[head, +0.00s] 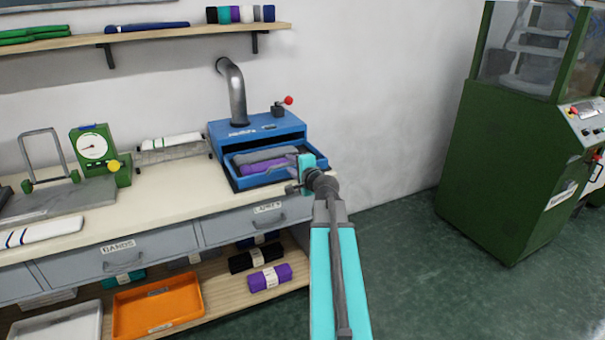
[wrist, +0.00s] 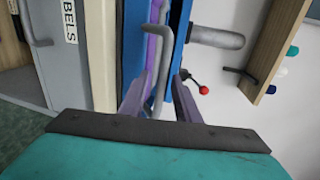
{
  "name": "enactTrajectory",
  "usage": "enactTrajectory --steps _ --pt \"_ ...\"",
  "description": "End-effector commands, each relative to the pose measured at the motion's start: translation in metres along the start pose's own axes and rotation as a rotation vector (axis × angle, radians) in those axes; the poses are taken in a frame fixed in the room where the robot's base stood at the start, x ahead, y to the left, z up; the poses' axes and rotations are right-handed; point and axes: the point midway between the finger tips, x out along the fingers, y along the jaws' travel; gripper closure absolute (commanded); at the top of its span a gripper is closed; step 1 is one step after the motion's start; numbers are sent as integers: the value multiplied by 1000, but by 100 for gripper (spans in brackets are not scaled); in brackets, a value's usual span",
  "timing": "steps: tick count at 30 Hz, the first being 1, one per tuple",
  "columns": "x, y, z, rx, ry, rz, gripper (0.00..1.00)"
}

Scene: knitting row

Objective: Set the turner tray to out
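The turner is a blue machine (head: 255,128) with a grey bent pipe and a red-knobbed lever, at the right end of the counter. Its blue tray (head: 243,184) sticks out of the front, with purple and grey knitted pieces in it. My gripper (head: 302,175) is at the tray's front right, covering that part. In the wrist view the gripper's two fingers (wrist: 166,76) are apart, with a grey bent handle bar (wrist: 160,62) between them. A gap shows beside the right finger. Whether the fingers touch the bar is unclear.
A wire rack (head: 172,152) and a green dial gauge (head: 95,150) stand left of the turner. The drawer marked LABELS (head: 243,222) is below it, shut. A green machine (head: 505,160) stands at the right. The floor between (head: 420,230) is clear.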

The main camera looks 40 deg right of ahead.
Motion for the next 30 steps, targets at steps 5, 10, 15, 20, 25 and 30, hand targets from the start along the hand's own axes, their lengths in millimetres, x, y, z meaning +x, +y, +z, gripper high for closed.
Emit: enactTrajectory --steps 5,10,15,20,25,30 --pt "-14 1 0 0 1 0 71" --pt "-31 1 1 0 0 0 71" --pt "-49 1 1 0 1 -1 71" --pt "-66 1 1 0 0 0 71" --pt "-79 3 1 -2 -1 0 71" --pt "-77 3 0 -3 -6 -3 71"
